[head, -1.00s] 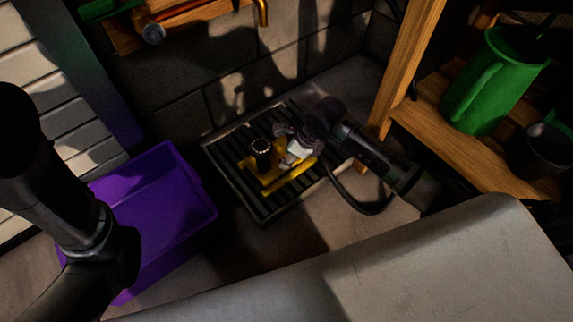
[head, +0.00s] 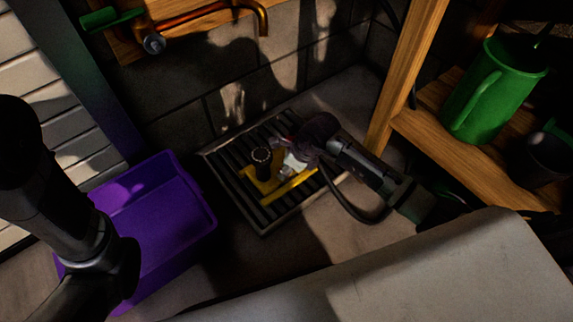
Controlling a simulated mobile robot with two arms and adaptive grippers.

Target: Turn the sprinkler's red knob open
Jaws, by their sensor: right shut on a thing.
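The sprinkler stands on a dark slatted drain tray (head: 262,222) on the floor. Its yellow base (head: 262,185) and black ribbed upright head (head: 262,162) show. The red knob shows only as a faint reddish patch (head: 284,141) at my right gripper, mostly hidden by it. My right gripper (head: 292,156) reaches in from the right, just right of the black head, and is shut on the knob as far as I can see. My left arm comes in at the left edge; its gripper is out of view.
A purple bin (head: 165,225) stands left of the tray. A copper pipe with a green lever (head: 112,18) is on the wall above. A wooden shelf (head: 470,165) at the right holds a green jug (head: 492,92) and a dark pot (head: 545,158). A black hose curves under my right arm.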

